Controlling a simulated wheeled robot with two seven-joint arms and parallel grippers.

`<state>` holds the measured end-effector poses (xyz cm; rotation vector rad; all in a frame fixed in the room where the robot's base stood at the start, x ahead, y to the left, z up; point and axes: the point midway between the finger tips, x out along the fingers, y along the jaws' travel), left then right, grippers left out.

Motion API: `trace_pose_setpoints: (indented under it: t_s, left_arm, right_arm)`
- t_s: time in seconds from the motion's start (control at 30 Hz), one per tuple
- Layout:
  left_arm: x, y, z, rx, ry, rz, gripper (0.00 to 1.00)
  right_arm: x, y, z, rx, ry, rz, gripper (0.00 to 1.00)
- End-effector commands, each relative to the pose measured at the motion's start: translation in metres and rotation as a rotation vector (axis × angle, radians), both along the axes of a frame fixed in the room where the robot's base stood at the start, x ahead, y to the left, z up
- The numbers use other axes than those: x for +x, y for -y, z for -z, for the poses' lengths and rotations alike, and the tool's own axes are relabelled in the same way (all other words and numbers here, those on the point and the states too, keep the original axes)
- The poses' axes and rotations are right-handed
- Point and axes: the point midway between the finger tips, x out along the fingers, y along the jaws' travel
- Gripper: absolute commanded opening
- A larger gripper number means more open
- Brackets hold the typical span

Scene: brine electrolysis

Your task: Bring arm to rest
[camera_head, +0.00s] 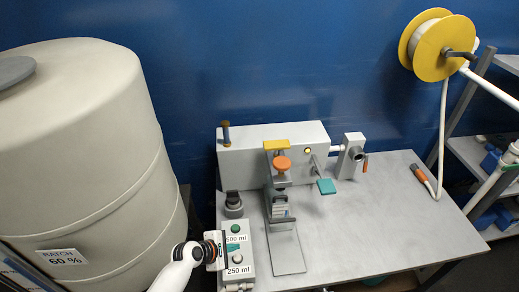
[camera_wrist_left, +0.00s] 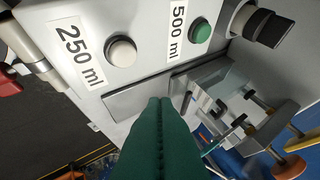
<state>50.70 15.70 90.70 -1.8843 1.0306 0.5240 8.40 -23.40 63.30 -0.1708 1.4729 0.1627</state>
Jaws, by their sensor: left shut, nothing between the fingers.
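My left arm comes in from the bottom left in the head view. Its gripper (camera_head: 217,253) is beside the left side of a grey button box (camera_head: 245,262) with labels "500 ml" and "250 ml". In the left wrist view the dark green fingers (camera_wrist_left: 160,105) are closed together with nothing between them. Their tips are in front of the box's lower face; I cannot tell whether they touch it. A green button (camera_wrist_left: 200,31) is by the 500 ml label and a white button (camera_wrist_left: 121,51) by the 250 ml label. My right gripper is not in view.
A large beige tank (camera_head: 85,150) stands left of my arm. The grey bench (camera_head: 370,225) holds a white housing (camera_head: 240,155) and a clamp stand with an orange knob (camera_head: 282,163). A yellow hose reel (camera_head: 440,45) hangs at right. The bench's right part is mostly clear.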

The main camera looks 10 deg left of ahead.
Motion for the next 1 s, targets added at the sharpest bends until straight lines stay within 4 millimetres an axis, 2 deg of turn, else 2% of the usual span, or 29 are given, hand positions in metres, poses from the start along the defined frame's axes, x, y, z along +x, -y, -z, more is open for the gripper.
trace_pose_setpoints:
  t_s: [0.17, 0.27, 0.37, 0.4, 0.5, 0.6, 0.8, 1.0]
  left_arm:
    - [-0.01, 0.003, -0.002, 0.044, 0.017, 0.058, 0.0]
    - [-0.035, 0.009, -0.01, 0.172, 0.067, 0.225, 0.0]
    - [-0.076, 0.012, -0.027, 0.379, 0.144, 0.49, 0.0]
    - [-0.094, 0.01, -0.035, 0.472, 0.172, 0.607, 0.0]
    - [-0.132, 0.003, -0.055, 0.67, 0.225, 0.856, 0.0]
    - [-0.159, -0.007, -0.073, 0.808, 0.252, 1.035, 0.0]
    - [-0.198, -0.024, -0.104, 0.99, 0.266, 1.288, 0.0]
    - [-0.227, -0.039, -0.131, 1.105, 0.258, 1.467, 0.0]
  right_arm:
    - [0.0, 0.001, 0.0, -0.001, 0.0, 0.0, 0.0]
    - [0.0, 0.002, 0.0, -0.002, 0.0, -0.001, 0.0]
    - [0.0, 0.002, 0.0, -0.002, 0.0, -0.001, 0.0]
    - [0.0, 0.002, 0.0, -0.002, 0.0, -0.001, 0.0]
    - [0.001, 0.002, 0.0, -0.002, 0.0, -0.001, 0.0]
    - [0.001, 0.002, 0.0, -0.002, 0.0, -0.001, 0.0]
    - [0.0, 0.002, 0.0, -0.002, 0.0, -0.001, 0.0]
    - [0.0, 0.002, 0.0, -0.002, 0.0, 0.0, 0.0]
